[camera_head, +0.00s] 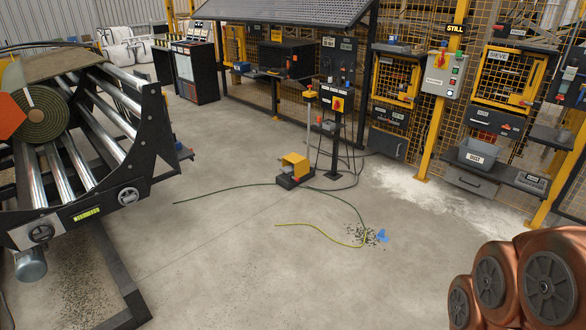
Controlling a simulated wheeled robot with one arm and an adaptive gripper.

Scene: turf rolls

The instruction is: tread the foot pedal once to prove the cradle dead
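The foot pedal (294,162) stands on the concrete floor near the middle of the view. It has a yellow hood over a dark base, with an orange part at its front. Dark cables run from it across the floor. The cradle (122,88) fills the left side, a dark frame with several shiny metal rollers. A green turf roll (42,118) lies on it, seen end-on. My gripper is not in view. Copper-coloured rounded parts with dark grey caps at the lower right look like my arm, well apart from the pedal.
A yellow-green wire (310,232), scattered debris (362,236) and a blue scrap (383,236) lie on the floor in front. A lit STILL sign (455,29) hangs on the fence. The foreground floor is mostly clear.

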